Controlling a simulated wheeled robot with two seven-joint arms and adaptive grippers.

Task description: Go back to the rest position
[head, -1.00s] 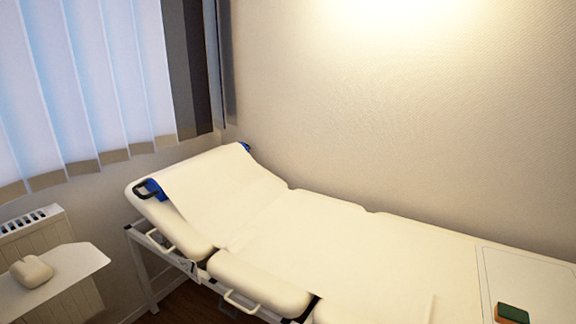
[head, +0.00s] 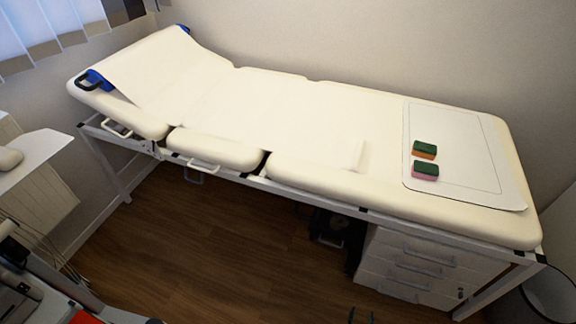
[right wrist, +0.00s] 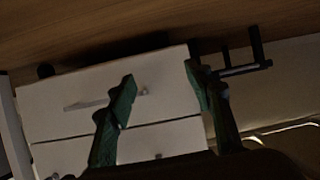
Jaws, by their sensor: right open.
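My right gripper (head: 361,315) shows only as two dark fingertips at the bottom edge of the head view, in front of the bed and apart from it. In the right wrist view its two green-tinted fingers (right wrist: 160,85) stand apart with nothing between them, so it is open and empty. Behind them is a white drawer cabinet (right wrist: 70,100), which stands under the bed in the head view (head: 408,265). My left gripper is not in view.
A cream examination bed (head: 215,150) stands along the wall. Two green-topped sponges, one orange (head: 424,150) and one pink (head: 425,170), lie on a white mat (head: 460,140) at its right. A bin (head: 550,295) stands at lower right. The wooden floor (head: 220,245) before the bed is mostly clear.

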